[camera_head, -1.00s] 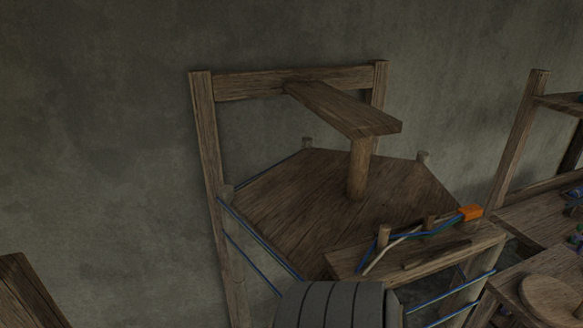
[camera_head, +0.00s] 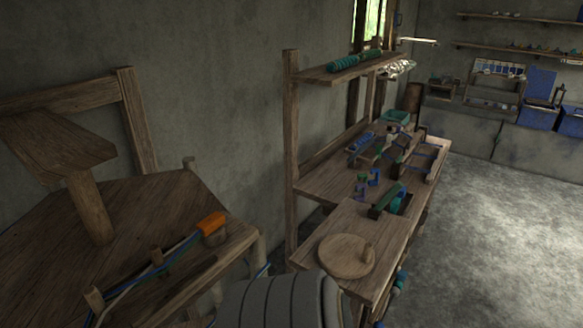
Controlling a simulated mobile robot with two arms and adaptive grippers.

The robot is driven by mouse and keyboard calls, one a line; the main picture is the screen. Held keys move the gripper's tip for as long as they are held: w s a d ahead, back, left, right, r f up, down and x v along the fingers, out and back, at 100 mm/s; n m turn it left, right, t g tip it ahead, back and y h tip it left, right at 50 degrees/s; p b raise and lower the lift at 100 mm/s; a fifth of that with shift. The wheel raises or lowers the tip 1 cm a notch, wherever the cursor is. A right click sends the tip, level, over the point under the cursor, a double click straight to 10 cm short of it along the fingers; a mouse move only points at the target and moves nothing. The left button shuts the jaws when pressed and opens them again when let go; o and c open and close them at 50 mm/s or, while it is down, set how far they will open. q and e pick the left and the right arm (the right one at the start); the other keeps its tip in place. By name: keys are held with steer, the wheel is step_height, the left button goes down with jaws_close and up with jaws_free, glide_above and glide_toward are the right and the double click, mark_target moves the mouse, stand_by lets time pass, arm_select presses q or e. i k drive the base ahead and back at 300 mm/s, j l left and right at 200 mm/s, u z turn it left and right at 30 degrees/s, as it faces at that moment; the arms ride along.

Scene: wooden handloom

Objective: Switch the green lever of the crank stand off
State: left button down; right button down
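On the bench at right of centre lies a round wooden disc (camera_head: 346,256) with a short upright peg, like a crank. Behind it a dark green bar (camera_head: 383,203) stands on the bench beside a teal and blue piece. I cannot tell whether this bar is the green lever, or which position it is in. Neither of my grippers is in view. A grey ribbed part, apparently of my own arm, shows at the bottom middle.
The wooden bench (camera_head: 378,247) runs back along the wall with several small blue and green parts, under a shelf (camera_head: 352,70). A wooden frame with a large board (camera_head: 138,205) and an orange piece (camera_head: 211,224) stands at left. Floor at right is clear.

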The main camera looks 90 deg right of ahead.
mark_target(398, 185)
steer(key=k+l+z, duration=0.1)
steer(key=l, duration=0.25)
steer(key=k+l, duration=0.25)
steer(key=k+l+z, duration=0.15)
steer(key=l, duration=0.35)
steer(key=k+l+z, duration=0.1)
steer(key=l, duration=0.25)
steer(key=k+l, duration=0.25)
steer(key=l, duration=0.15)
steer(key=k+l+z, duration=0.15)
steer(key=l, duration=0.25)
steer(key=k+l, duration=0.1)
steer(key=l, duration=0.25)
steer(key=k+l, duration=0.15)
steer(key=l, duration=0.25)
steer(key=k+l, duration=0.1)
steer(key=l, duration=0.25)
steer(key=k+l, duration=0.15)
steer(key=l, duration=0.2)
steer(key=k+l, duration=0.1)
steer(key=l, duration=0.3)
steer(key=k+l, duration=0.15)
steer(key=l, duration=0.2)
steer(key=k, duration=0.15)
steer(key=u, duration=0.05)
